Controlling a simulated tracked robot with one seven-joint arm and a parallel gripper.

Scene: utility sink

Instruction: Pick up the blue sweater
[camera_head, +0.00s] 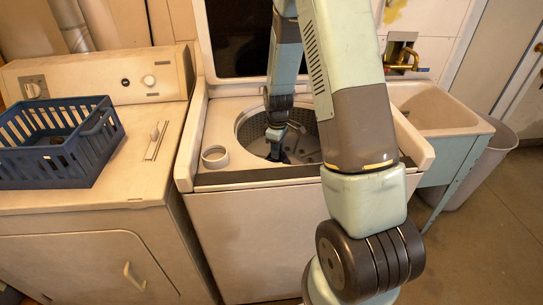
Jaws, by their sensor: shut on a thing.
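My gripper (277,138) reaches down into the open drum (253,132) of the top-loading washing machine (250,215). It is shut on a small dark blue piece (280,154) that shows just below the fingers, inside the drum. This seems to be the blue sweater, but little of it shows and its folds cannot be made out. My arm hides the right part of the drum.
The washer's lid stands open behind the drum. A dryer (75,235) at the left bears a blue laundry basket (75,165). A utility sink (440,110) and a grey bin (487,165) stand at the right. Floor is free at the lower right.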

